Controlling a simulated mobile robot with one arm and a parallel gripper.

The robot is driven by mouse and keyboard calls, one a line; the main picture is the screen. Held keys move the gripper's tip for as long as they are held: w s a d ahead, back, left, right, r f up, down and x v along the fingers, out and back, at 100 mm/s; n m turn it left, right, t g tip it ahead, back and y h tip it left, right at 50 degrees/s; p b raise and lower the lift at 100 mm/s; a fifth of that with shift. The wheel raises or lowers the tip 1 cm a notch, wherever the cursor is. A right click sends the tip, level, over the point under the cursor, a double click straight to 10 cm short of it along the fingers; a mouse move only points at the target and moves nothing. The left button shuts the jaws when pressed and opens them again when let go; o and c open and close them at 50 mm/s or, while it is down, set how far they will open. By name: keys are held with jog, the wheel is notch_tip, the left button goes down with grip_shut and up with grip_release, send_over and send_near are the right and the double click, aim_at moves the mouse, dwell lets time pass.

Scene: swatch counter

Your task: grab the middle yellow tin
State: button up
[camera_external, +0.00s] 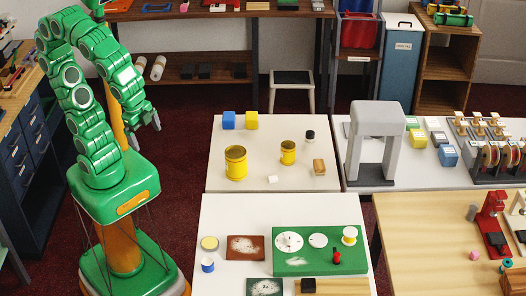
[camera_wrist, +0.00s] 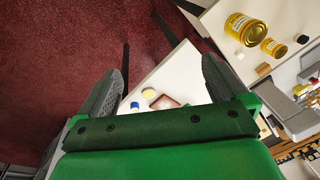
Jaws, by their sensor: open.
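Two open-topped yellow tins stand upright on the far white table. The larger tin (camera_external: 236,163) is at the left, and the smaller tin (camera_external: 288,153) is to its right and slightly farther back. In the wrist view the larger tin (camera_wrist: 245,28) and the smaller tin (camera_wrist: 273,48) appear at the upper right, tilted by the camera's angle. I cannot tell which counts as the middle one. My gripper (camera_external: 154,122) is raised left of the tables, well apart from both tins. Its fingers (camera_wrist: 162,66) are spread with nothing between them.
A black-capped jar (camera_external: 310,136), a wooden block (camera_external: 319,167) and a small white piece (camera_external: 272,180) are nearby. A grey arch (camera_external: 376,118) stands at the right. The near table holds a green board (camera_external: 300,265).

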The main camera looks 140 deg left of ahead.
jog(key=w+a+r+t+y, duration=0.3)
jog(key=w+a+r, duration=0.1)
jog(key=a, duration=0.9)
jog(key=w+a+r+t+y, duration=0.3)
jog(key=w+a+r, duration=0.15)
jog(key=a, duration=0.85)
jog(key=w+a+r+t+y, duration=0.25)
jog(key=w+a+r, duration=0.2)
jog(key=a, duration=0.75)
jog(key=s+a+f+m+t+h, duration=0.2)
jog(key=s+f+m+t+h, duration=0.15)
jog(key=s+f+h, duration=0.45)
jog(key=s+d+f+t+h, duration=0.1)
jog(key=s+d+f+h, duration=0.3)
jog(key=s+d+f, duration=0.2)
send_near(243, 162)
jog(key=shift+n+y, duration=0.25)
jog(key=shift+n, duration=0.1)
jog(key=shift+d+x, duration=0.15)
jog(key=shift+x, duration=1.6)
jog(key=shift+d+x, duration=0.15)
jog(key=shift+x, duration=1.55)
